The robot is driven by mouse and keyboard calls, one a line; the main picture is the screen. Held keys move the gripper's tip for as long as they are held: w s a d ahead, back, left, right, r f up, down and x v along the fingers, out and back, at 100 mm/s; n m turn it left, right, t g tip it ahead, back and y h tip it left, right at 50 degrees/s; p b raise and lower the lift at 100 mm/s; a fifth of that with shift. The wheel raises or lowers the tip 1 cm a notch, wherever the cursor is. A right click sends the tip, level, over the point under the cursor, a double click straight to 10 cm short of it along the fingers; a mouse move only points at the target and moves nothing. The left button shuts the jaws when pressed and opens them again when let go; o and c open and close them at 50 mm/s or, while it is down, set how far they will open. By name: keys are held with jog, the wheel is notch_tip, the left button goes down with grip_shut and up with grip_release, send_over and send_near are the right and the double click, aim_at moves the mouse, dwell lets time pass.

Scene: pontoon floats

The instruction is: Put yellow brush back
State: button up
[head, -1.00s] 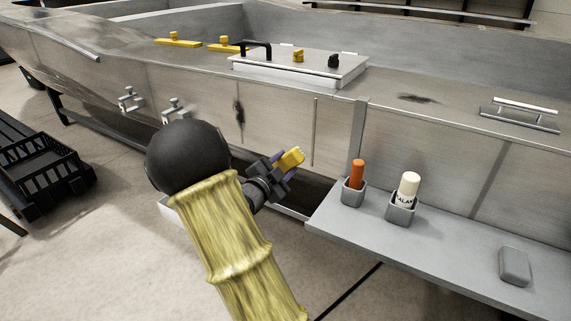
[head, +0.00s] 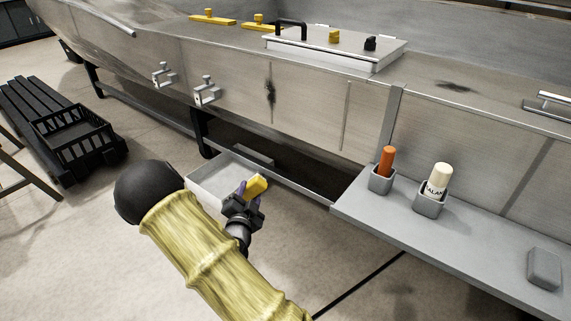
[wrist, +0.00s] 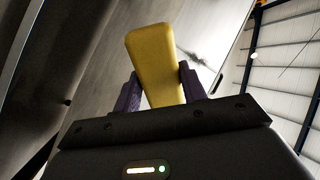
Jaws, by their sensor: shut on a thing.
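The yellow brush (head: 257,186) is in my gripper (head: 248,195), whose purple fingers are shut on it. In the wrist view the brush (wrist: 153,55) stands up between the two fingers (wrist: 160,88), its yellow body toward the camera. Bristles cannot be made out. In the head view the brush appears in front of an open, shallow metal tray or drawer (head: 212,183) low beneath the hull. Whether it is above the tray or short of it I cannot tell.
A grey shelf (head: 400,215) at the right carries an orange stick (head: 387,160) and a white bottle (head: 440,180) in holders, and a grey block (head: 544,267). The metal hull (head: 310,110) stands behind. A black crate (head: 78,135) is at the left.

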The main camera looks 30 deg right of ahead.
jog(key=s+a+f+n+t+y, duration=0.2)
jog(key=a+f+n+y, duration=0.2)
jog(key=a+f, duration=0.4)
jog(key=shift+a+t+y, duration=0.4)
jog(key=shift+a+y, duration=0.4)
jog(key=shift+a, duration=0.1)
jog(key=shift+w, duration=0.1)
jog(key=shift+f, duration=0.1)
